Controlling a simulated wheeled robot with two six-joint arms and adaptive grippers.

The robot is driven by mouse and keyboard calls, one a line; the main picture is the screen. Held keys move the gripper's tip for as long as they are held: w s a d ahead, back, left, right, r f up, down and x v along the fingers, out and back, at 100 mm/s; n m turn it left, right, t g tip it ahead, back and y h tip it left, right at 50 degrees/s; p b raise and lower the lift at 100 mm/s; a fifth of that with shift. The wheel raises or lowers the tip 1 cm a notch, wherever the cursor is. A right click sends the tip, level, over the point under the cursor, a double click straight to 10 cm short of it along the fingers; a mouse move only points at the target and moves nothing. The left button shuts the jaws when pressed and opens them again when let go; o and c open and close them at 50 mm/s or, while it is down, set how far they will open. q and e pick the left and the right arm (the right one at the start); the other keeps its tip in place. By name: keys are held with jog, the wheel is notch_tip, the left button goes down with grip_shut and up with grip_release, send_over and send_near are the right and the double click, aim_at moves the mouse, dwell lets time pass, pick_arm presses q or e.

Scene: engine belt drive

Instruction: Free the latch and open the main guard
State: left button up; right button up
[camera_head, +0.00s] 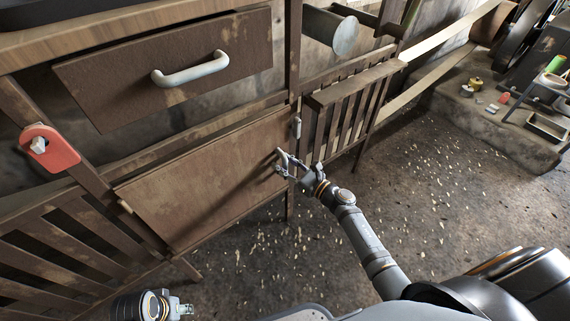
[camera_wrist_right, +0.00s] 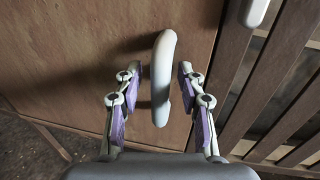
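A brown panel (camera_head: 205,180), which looks like the main guard, is set low in the wooden frame; I cannot tell if it is fully shut. Its pale upright handle (camera_head: 281,157) is at its right side and shows large in the right wrist view (camera_wrist_right: 162,75). My right gripper (camera_head: 291,163) is at this handle. In the wrist view its fingers (camera_wrist_right: 161,100) are apart, one each side of the handle, with gaps visible. A red plate with a grey knob (camera_head: 49,148), possibly the latch, is on the left post. My left gripper (camera_head: 182,309) is low at the bottom edge, far from both.
A brown panel with a white handle (camera_head: 190,69) sits above. A small pale fitting (camera_head: 297,128) is on the post right of the low panel. Slatted panels (camera_head: 350,105) flank it. A stone ledge (camera_head: 490,115) with small items is at right. The littered floor between is open.

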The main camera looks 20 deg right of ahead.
grip_shut()
dwell(0.6)
